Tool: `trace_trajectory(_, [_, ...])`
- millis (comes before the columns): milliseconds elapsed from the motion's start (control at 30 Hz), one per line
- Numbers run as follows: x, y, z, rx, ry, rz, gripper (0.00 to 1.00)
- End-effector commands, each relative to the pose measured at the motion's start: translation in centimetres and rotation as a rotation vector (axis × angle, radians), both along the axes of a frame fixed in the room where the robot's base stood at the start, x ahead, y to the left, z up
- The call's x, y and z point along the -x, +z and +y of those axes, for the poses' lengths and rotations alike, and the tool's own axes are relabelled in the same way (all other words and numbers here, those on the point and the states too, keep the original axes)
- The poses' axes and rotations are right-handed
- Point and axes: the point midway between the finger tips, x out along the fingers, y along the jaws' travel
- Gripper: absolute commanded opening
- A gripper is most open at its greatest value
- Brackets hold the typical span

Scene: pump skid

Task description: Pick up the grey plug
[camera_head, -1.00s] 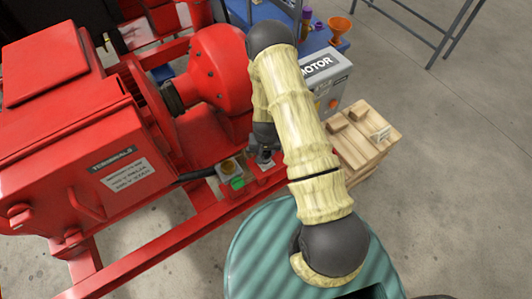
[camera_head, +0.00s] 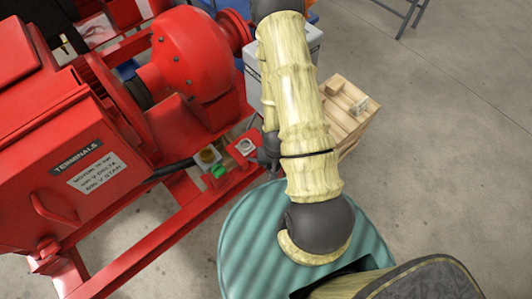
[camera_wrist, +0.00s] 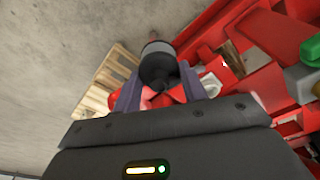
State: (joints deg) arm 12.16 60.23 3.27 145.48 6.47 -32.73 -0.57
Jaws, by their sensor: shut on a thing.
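The grey plug (camera_wrist: 158,64) is a dark grey cylinder with a narrower end. In the wrist view it sits between the two fingers of my gripper (camera_wrist: 160,90), which is shut on it. In the head view my arm hides most of the gripper and I cannot make out the plug. A pale ring-shaped socket (camera_head: 246,147) shows uncovered on the red skid, just left of my wrist. It also shows to the right of the fingers in the wrist view (camera_wrist: 212,85).
A green button box (camera_head: 214,170) stands beside the socket. The red motor (camera_head: 75,165) and red skid rail (camera_head: 160,240) fill the left. A wooden crate (camera_head: 345,112) stands to the right of my arm, near a grey cabinet (camera_head: 252,82). Open floor lies farther right.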

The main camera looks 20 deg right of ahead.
Motion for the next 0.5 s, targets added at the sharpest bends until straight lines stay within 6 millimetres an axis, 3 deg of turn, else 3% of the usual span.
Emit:
trace_trajectory(200, [1.6, 0.4, -0.5, -0.001, -0.003, 0.003, 0.15])
trace_trajectory(500, [1.8, 0.1, -0.6, 0.0, -0.001, 0.0, 0.15])
